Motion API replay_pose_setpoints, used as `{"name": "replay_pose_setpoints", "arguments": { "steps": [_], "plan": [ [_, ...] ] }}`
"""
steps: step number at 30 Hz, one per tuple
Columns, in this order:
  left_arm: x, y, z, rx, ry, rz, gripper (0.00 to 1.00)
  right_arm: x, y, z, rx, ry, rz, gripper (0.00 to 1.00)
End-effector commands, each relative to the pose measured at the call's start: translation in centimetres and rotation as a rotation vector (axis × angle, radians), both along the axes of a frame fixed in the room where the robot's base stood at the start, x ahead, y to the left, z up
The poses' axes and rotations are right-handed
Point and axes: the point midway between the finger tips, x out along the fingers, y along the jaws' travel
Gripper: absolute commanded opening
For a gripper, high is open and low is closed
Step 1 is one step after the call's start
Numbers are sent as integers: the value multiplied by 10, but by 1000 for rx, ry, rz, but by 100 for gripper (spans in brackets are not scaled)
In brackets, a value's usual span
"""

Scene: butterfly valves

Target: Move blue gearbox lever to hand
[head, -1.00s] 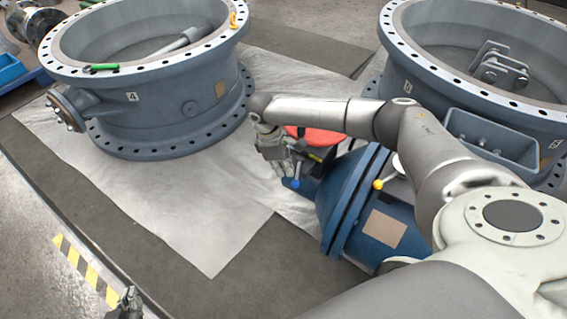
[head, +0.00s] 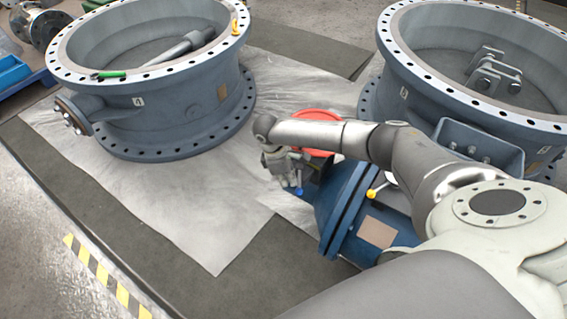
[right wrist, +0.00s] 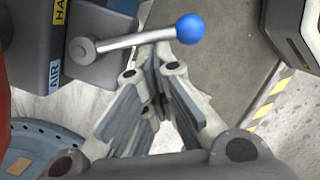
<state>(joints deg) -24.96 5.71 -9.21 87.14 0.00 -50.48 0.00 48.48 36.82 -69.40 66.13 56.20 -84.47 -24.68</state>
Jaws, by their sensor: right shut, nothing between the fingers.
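The blue-knobbed lever (head: 299,191) is on the gearbox beside the blue conical housing. In the right wrist view its blue ball knob (right wrist: 190,28) sits on a metal rod that runs left to a round pivot on the grey gearbox (right wrist: 35,50). The gearbox carries a yellow label, partly cut off and starting "HA", above the pivot and a blue "AIR" label (right wrist: 55,74) below it. My right gripper (head: 286,181) is shut and empty. In the right wrist view its fingertips (right wrist: 154,62) are just below the rod; contact cannot be told. My left gripper is out of view.
A red handwheel (head: 317,117) is behind my right wrist. A yellow-knobbed lever (head: 371,194) is on the blue housing (head: 345,215). Large flanged valve bodies stand left (head: 180,110) and right (head: 400,85). The sheet (head: 170,200) left of my gripper is clear.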

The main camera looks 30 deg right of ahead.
Motion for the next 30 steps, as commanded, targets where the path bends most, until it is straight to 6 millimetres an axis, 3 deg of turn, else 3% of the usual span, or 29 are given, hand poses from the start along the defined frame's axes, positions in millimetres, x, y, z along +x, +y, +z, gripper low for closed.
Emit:
{"name": "replay_pose_setpoints", "arguments": {
  "steps": [18,23,30],
  "plan": [
    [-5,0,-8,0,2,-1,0,-4,-8,3,-17,11,3,0],
    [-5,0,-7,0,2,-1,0,2,-3,26,-14,5,4,0],
    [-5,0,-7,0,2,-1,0,11,13,76,-6,1,10,0]
  ]
}}
